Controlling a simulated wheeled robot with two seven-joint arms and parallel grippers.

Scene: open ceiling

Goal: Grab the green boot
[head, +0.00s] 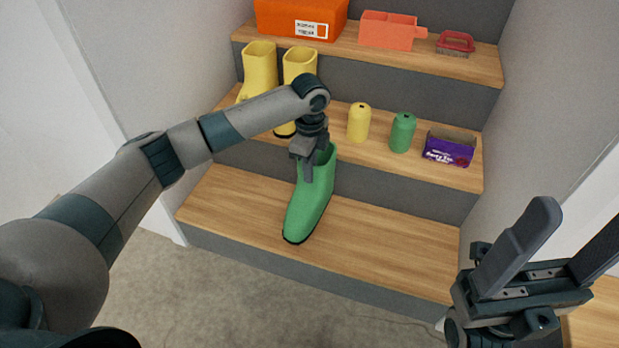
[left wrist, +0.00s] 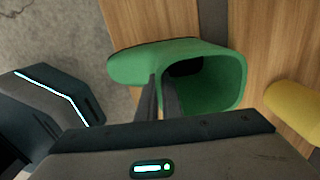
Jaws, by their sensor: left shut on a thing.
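The green boot (head: 308,207) stands on the lowest wooden step in the head view, toe toward me. My left gripper (head: 309,172) reaches down to its top and is shut on the boot's upper edge. In the left wrist view the boot (left wrist: 215,62) shows its open top, and the fingers of the left gripper (left wrist: 160,95) meet at its rim. My right gripper (head: 565,245) is at the lower right of the head view, its fingers wide apart and nothing between them.
On the middle step are yellow boots (head: 259,68), a yellow canister (head: 359,122), a green canister (head: 402,132) and a purple box (head: 449,148). The lowest step is clear rightward.

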